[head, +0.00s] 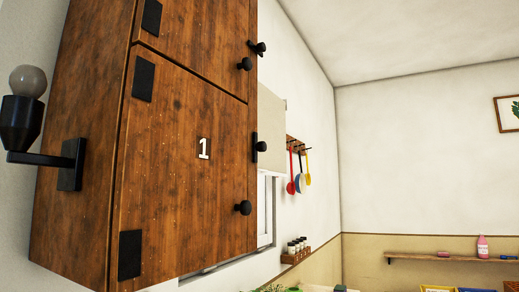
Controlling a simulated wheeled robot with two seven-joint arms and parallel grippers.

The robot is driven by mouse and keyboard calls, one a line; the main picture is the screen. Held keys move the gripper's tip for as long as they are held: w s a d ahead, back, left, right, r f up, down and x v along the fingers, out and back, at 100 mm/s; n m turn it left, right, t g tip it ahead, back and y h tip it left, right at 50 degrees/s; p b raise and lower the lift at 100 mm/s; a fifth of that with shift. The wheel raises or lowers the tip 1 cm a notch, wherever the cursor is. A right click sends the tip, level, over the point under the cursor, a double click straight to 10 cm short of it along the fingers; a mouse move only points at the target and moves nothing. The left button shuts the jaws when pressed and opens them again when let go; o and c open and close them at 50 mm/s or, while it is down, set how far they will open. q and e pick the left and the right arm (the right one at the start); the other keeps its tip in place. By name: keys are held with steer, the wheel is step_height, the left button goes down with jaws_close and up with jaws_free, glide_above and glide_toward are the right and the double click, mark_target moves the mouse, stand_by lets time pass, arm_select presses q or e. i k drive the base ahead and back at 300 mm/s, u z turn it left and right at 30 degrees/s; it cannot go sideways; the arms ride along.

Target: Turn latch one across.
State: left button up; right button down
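A wooden cabinet door marked with a white 1 (203,148) fills the left of the head view and looks shut. At its right edge is latch one (256,147), a black piece with a small round knob. Its bar looks upright, seen nearly edge-on. A separate black round door knob (243,208) sits below it on the same door. Neither of my grippers shows in the head view, and nothing touches the latch.
Above is another wooden door with its own black latch (256,47) and knob (244,64). A wall lamp (28,82) juts out at the cabinet's left side. Utensils (299,172) hang on the wall beyond. A shelf (450,256) is at the far right.

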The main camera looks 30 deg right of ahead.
mark_target(261, 147)
steer(key=u, duration=0.1)
steer(key=k, duration=1)
steer(key=z, duration=0.9)
steer(key=i, duration=0.75)
steer(key=u, duration=0.35)
